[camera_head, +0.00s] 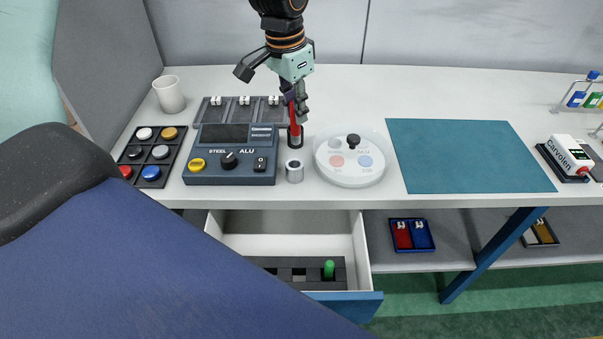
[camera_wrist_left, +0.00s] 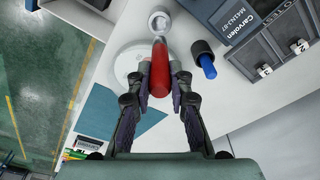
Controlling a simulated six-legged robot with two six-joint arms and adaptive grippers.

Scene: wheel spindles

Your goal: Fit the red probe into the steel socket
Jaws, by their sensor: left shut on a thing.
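The red probe (camera_head: 293,116) is held upright or slightly tilted in my left gripper (camera_head: 290,101). In the left wrist view the red probe (camera_wrist_left: 159,72) sits between the two fingers (camera_wrist_left: 160,82), its far end close in the picture to the steel socket's ring (camera_wrist_left: 152,24). The probe appears above the table and apart from the socket. A black cylinder (camera_head: 295,143) stands behind the socket, with a blue piece (camera_wrist_left: 207,66) in it. My right gripper is not in view.
The control box (camera_head: 230,172) is left of the socket, the round white dish (camera_head: 349,178) right of it. A tray of coloured buttons (camera_head: 133,161) and a white cup (camera_head: 169,95) stand farther left. A teal mat (camera_head: 465,155) is bare. The drawer (camera_head: 335,235) below is open.

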